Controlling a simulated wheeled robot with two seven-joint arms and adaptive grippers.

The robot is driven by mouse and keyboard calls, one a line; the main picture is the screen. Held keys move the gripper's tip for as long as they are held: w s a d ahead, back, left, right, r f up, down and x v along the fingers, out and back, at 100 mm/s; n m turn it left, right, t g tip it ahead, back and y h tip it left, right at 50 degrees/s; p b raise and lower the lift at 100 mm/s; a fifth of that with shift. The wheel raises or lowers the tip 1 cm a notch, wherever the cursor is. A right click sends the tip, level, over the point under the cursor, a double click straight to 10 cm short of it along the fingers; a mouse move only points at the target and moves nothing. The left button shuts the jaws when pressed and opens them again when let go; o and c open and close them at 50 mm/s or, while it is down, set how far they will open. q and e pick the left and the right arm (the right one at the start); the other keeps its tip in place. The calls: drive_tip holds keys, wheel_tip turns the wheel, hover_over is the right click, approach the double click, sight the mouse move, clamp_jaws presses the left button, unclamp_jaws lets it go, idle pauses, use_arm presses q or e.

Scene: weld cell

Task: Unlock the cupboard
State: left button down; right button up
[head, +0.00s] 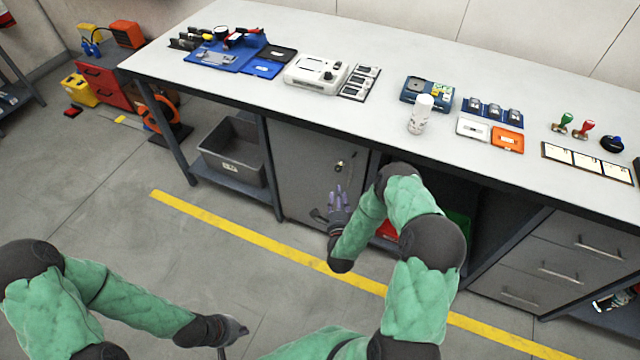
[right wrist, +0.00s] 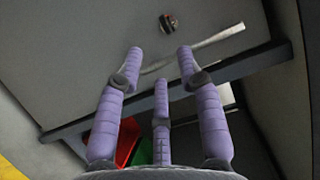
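The grey cupboard door (head: 300,172) is under the workbench and looks shut. A small dark and brass lock fitting (head: 340,166) sits on the door near its right edge; a small dark round fitting also shows at the top of the right wrist view (right wrist: 168,23). My right gripper (head: 338,192) is in front of the door, just below the fitting. Its purple fingers stand apart with nothing between them (right wrist: 160,65), short of the fitting. My left gripper (head: 228,333) is low over the floor, away from the cupboard; its fingers are too dark and small to read.
A grey bin (head: 236,150) is on the shelf left of the door. Red and green containers (right wrist: 128,142) are in the open bay to the right. Drawers (head: 545,262) stand further right.

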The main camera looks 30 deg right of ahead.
sight(338, 163)
drive_tip(key=b+x, duration=0.3)
drive_tip(key=x, duration=0.7)
drive_tip(key=shift+w+d+r+b, duration=0.2)
drive_tip(key=shift+w+d+b, duration=0.05)
drive_tip(key=shift+d+b, duration=0.1)
clamp_jaws()
